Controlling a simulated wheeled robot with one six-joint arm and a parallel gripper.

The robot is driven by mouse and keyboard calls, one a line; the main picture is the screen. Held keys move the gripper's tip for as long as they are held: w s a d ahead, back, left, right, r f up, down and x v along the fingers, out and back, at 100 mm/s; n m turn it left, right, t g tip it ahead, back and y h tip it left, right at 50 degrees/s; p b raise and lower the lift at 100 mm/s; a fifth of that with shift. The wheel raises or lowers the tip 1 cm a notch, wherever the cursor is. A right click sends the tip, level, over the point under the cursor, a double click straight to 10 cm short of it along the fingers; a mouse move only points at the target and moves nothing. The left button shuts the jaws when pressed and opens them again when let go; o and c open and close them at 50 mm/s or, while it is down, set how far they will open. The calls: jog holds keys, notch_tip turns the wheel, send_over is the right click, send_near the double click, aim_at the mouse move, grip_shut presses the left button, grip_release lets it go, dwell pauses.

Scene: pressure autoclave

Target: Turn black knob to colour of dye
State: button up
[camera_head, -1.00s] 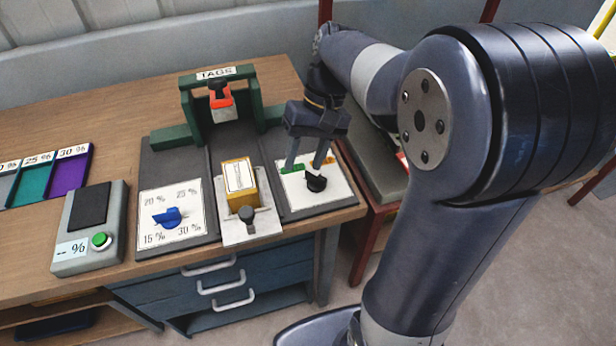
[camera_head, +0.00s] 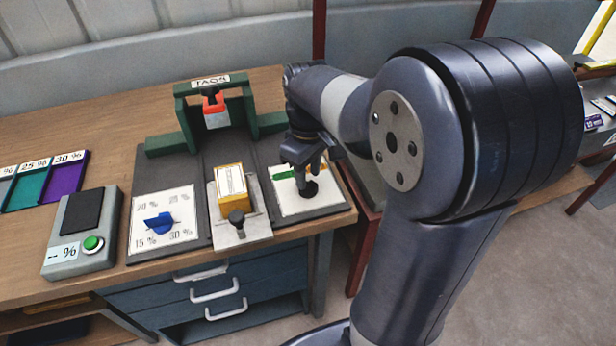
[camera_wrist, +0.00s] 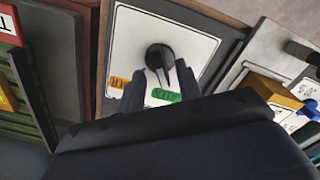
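The black knob (camera_head: 309,190) sits on a white panel (camera_head: 326,202) at the right end of the bench-top fixture. In the wrist view the knob (camera_wrist: 159,55) has a pointer ridge, with an orange label (camera_wrist: 117,83) and a green label (camera_wrist: 166,95) on the panel near it. The label words are not fully readable. My gripper (camera_wrist: 161,70) is over the panel, its two fingers apart on either side of the knob, with gaps visible. In the head view my gripper (camera_head: 308,172) partly hides the knob and labels. No dye is clearly identifiable.
Left of the panel are a yellow block (camera_head: 231,180) in a holder with a dark knob (camera_head: 237,217), and a blue percent dial (camera_head: 160,223). A grey box (camera_head: 78,258) with a green button and coloured trays (camera_head: 70,172) are further left.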

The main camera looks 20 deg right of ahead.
jog(key=shift+f, duration=0.8)
jog(key=shift+c, duration=0.4)
grip_shut()
